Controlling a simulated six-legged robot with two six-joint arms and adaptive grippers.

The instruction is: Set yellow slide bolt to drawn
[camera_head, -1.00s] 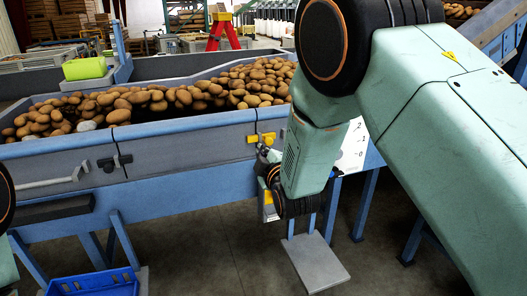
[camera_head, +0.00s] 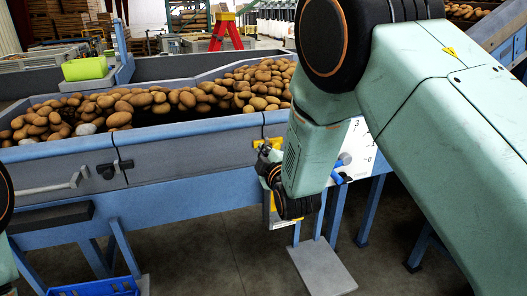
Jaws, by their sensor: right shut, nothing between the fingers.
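The yellow slide bolt (camera_head: 275,142) is on the front face of the blue potato trough, right of its middle. Only its upper part shows; my right arm hides the rest, so I cannot tell its position. My right gripper (camera_head: 262,158) is at the bolt, with its fingertips just below and left of the yellow part. It is shut with nothing held. I cannot tell whether it touches the bolt.
The trough (camera_head: 180,155) holds many potatoes. A dark latch (camera_head: 115,167) and a grey handle (camera_head: 50,187) are on its front to the left. A white scale plate (camera_head: 357,150) with a blue lever (camera_head: 341,177) is right of my right forearm. A blue crate (camera_head: 95,288) stands low at left.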

